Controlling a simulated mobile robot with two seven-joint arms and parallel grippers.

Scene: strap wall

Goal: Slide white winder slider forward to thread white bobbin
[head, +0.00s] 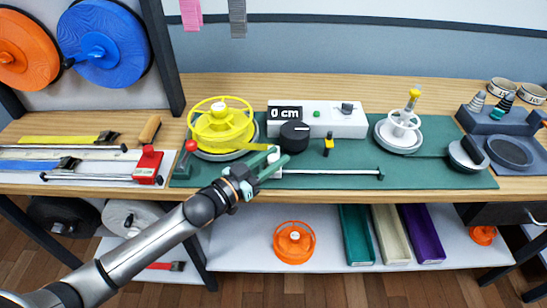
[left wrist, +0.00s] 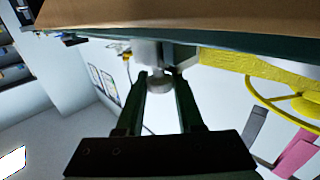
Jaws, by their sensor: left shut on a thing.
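My left gripper (head: 271,163) reaches in at the front edge of the green mat and is shut on a white slider knob (head: 274,155), at the left end of a thin rail (head: 335,172). In the left wrist view the white knob (left wrist: 158,84) sits between the dark green fingertips (left wrist: 165,85). The fingers partly hide the knob. A white bobbin (head: 403,130) stands on a grey round plate at the mat's right, with a yellow-topped spindle (head: 412,98) above it. My right gripper is in neither view.
A large yellow bobbin (head: 222,125) sits just behind and left of my gripper; it also shows in the wrist view (left wrist: 255,68). A white control box (head: 345,122) reading "0 cm" and a black dial (head: 294,134) stand behind. A red-knobbed lever (head: 190,148) is at left.

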